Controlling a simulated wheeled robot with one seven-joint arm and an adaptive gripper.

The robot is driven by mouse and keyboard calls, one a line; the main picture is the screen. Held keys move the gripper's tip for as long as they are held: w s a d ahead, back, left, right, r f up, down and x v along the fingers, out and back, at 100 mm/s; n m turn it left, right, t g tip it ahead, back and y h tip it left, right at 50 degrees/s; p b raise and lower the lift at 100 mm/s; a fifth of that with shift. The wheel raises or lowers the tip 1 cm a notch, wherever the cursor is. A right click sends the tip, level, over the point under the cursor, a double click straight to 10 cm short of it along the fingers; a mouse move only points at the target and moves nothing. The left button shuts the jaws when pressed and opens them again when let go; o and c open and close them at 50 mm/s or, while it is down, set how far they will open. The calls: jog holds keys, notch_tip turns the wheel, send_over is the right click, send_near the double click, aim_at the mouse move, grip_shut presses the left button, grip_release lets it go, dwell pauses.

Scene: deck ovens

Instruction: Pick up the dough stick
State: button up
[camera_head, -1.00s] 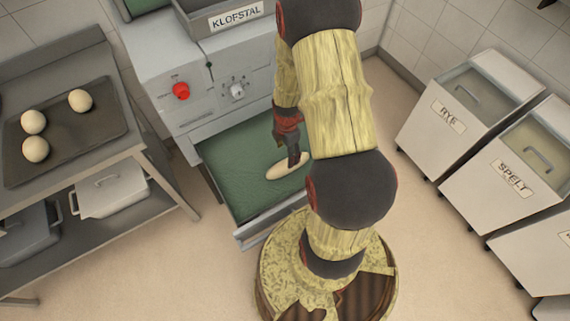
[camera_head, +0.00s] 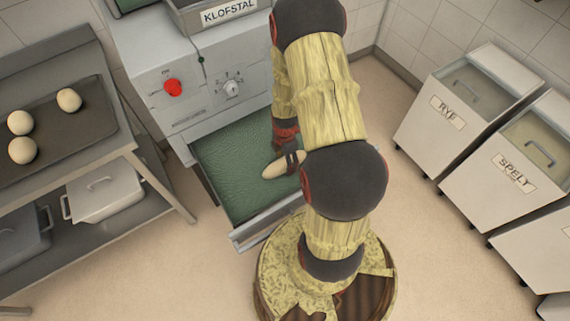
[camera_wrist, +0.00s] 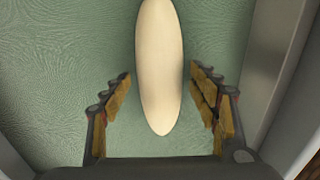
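The dough stick (camera_head: 276,168) is a pale, long piece with tapered ends. It lies on the green lining of the pulled-out drawer (camera_head: 226,180) below the machine. In the wrist view the dough stick (camera_wrist: 160,65) runs lengthwise between the fingers, with its near end tapering towards the palm. My gripper (camera_wrist: 163,90) is open, with a finger on either side and a visible gap to the dough on both sides. In the head view my gripper (camera_head: 290,160) is over the dough's right part and hides some of it.
The grey machine (camera_head: 190,75) with a red knob stands behind the drawer. A metal drawer wall (camera_wrist: 268,60) runs close to the right finger. On the left, a rack holds a dark tray (camera_head: 62,135) with dough balls. Rye and Spelt bins (camera_head: 465,100) stand at the right.

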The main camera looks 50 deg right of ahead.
jog(key=c, duration=1.2)
jog(key=shift+r, duration=0.1)
